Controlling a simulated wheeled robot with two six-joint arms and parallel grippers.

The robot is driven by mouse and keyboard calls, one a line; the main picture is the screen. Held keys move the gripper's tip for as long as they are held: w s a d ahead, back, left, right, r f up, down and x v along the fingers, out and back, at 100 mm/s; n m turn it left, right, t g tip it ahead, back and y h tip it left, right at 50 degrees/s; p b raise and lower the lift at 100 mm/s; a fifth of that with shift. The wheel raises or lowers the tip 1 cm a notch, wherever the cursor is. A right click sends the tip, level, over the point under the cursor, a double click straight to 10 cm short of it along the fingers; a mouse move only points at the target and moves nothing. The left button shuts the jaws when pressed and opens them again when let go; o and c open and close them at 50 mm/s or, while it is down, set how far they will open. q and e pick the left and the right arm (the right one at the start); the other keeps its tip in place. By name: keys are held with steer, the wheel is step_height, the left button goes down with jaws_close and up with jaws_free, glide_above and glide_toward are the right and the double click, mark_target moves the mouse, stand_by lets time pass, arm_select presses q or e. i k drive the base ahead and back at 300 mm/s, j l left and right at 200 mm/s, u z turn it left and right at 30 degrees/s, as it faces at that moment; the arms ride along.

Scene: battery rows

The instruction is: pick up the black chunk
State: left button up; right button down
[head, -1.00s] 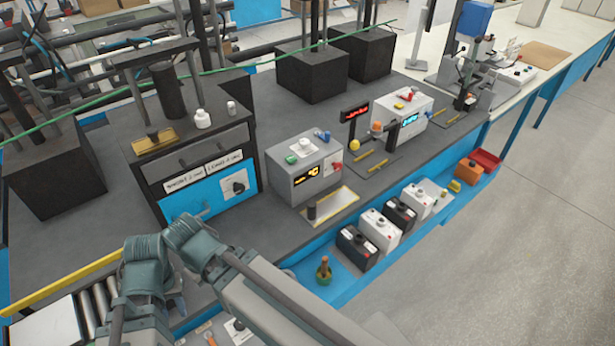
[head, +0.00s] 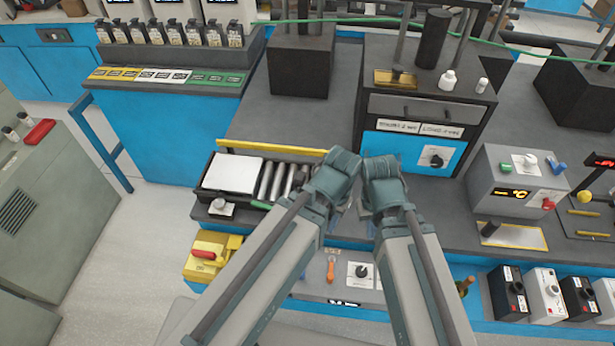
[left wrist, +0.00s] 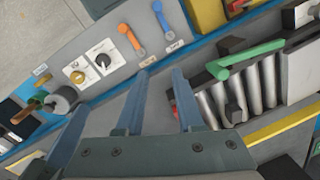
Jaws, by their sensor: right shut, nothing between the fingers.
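A small dark, angular piece that looks like the black chunk (left wrist: 236,102) lies on the silver rollers in the left wrist view. In the head view I cannot clearly pick it out beside my left wrist. My left gripper (left wrist: 160,75) has its two fingers apart with nothing between them; the rollers and chunk lie to the right of it in the left wrist view. In the head view my left wrist hides its fingers. My right gripper (head: 383,167) is shut and empty, close beside the left one, in front of the blue-fronted machine.
The roller tray (head: 275,180) holds a white plate (head: 233,173). A green handle (left wrist: 245,58) crosses beside the rollers. A yellow bar (head: 270,146) runs behind them. A control panel (head: 345,275) with knobs sits below. A grey box (head: 515,180) stands at right.

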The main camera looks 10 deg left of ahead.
mark_target(301, 178)
steer(key=k+j+z, duration=0.3)
steer(key=j+z, duration=0.2)
steer(key=k+j+z, duration=0.35)
steer(key=z, duration=0.15)
steer(key=k+j+z, duration=0.35)
steer(key=z, duration=0.15)
steer(key=k, duration=0.1)
